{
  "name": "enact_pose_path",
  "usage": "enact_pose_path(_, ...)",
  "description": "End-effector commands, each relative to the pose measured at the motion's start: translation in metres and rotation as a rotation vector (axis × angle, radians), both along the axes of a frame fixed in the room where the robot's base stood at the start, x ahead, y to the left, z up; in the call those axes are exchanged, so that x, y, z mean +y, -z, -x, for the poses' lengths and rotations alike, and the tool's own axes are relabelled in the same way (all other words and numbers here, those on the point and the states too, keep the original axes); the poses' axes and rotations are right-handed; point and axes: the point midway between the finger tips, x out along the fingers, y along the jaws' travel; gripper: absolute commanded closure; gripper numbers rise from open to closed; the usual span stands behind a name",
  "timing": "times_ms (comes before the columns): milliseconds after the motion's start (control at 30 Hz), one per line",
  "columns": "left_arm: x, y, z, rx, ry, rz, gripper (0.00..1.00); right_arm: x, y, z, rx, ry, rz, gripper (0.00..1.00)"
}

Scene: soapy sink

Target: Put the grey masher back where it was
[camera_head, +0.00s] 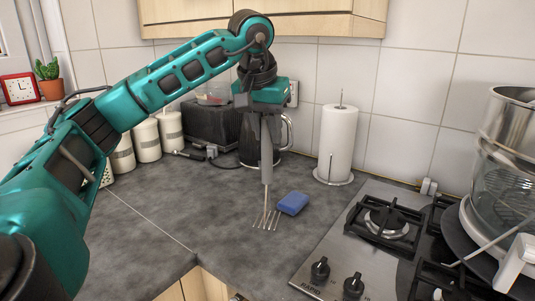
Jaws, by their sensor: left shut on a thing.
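The grey masher (267,165) hangs upright, grey handle up and several thin metal prongs down, over the grey worktop (150,220) in the middle of the view. My left gripper (265,118) points down and is shut on the upper part of its handle. The prongs end just left of a blue sponge (293,203) on the worktop. I cannot tell whether they touch the worktop. My right gripper is not in view.
A dark kettle (247,142) stands behind the masher, with a black toaster (207,122) and white canisters (146,140) to the left. A paper towel roll (336,140) stands behind right. A gas hob (360,240) fills the right. The front-left worktop is clear.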

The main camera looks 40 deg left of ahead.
Motion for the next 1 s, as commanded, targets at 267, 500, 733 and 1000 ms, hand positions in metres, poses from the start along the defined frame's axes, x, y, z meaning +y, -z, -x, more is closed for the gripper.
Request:
enact_pose_path(267, 0.0, 0.035, 0.0, 0.002, -0.001, 0.0, 1.0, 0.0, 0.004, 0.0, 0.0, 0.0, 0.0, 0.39)
enact_pose_path(500, 0.0, 0.047, 0.0, -0.001, -0.001, 0.001, 1.0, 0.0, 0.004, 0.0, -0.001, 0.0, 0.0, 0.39)
enact_pose_path(733, 0.0, 0.049, 0.0, 0.0, -0.001, 0.001, 1.0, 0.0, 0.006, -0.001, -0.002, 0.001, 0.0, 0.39)
enact_pose_path(1000, 0.0, 0.048, 0.0, 0.0, 0.0, 0.0, 0.48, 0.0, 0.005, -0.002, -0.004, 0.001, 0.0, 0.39)
